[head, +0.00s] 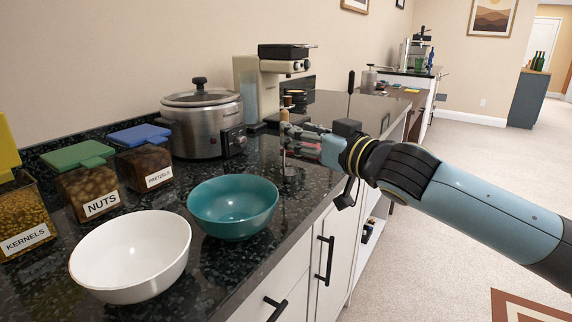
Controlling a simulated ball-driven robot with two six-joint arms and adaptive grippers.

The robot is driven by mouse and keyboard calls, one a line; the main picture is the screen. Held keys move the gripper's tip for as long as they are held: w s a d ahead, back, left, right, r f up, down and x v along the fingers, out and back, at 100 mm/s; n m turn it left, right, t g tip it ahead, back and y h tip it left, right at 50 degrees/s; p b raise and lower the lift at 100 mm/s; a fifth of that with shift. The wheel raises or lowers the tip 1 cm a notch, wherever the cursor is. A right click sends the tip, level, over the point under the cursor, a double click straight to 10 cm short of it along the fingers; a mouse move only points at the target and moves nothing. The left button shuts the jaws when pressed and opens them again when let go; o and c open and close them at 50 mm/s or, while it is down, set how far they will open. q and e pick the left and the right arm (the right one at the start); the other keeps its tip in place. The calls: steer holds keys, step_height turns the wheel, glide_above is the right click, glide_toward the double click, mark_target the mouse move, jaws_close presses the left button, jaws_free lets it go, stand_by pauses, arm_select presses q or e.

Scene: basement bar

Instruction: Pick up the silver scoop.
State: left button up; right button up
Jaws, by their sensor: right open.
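My right gripper (288,143) reaches in from the right over the dark counter (265,172), just right of the slow cooker. Its fingers are apart, one above the other, and point to the left. I cannot clearly make out the silver scoop. A small thin shape shows around the fingertips, but it is too small to tell what it is. The gripper covers part of the counter behind it. My left gripper is not in view.
A steel slow cooker (204,122) stands left of the gripper, with a coffee machine (262,85) behind. A teal bowl (232,205) and white bowl (130,258) are nearer. Labelled jars of nuts (92,190), pretzels (146,165) and kernels (22,222) line the left.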

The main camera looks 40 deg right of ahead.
steer(key=w+b, duration=0.1)
steer(key=w, duration=0.5)
steer(key=shift+f, duration=0.15)
steer(key=shift+c, duration=0.5)
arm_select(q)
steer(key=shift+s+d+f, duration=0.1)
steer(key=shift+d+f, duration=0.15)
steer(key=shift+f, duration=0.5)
arm_select(e)
jaws_close()
